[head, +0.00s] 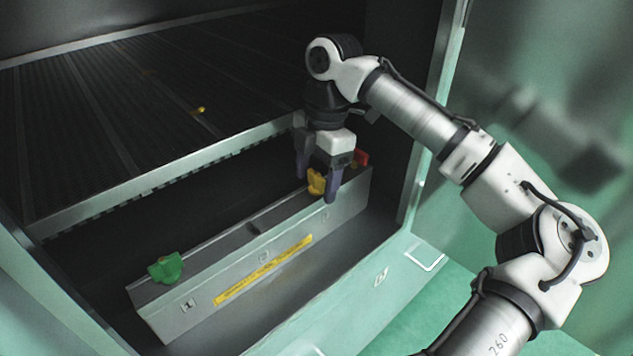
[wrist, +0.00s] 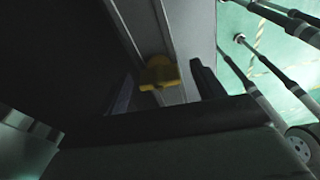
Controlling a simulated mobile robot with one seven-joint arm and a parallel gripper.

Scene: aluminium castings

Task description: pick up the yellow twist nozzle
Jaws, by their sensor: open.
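The yellow twist nozzle (head: 316,182) sits on the top of a long grey metal box, near its right end. In the wrist view the yellow nozzle (wrist: 159,73) shows between my fingers, its lower part partly hidden by the gripper body. My gripper (head: 318,184) points down over the nozzle with its two fingers apart, one on each side. In the wrist view my gripper (wrist: 163,88) is open. I cannot tell whether either finger touches the nozzle.
The grey box (head: 232,262) carries a yellow label strip. A green nozzle (head: 165,267) is at its left end, and a red piece (head: 361,158) is just behind my gripper. A dark slatted rack (head: 120,110) lies behind. A cabinet wall (head: 425,120) stands close on the right.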

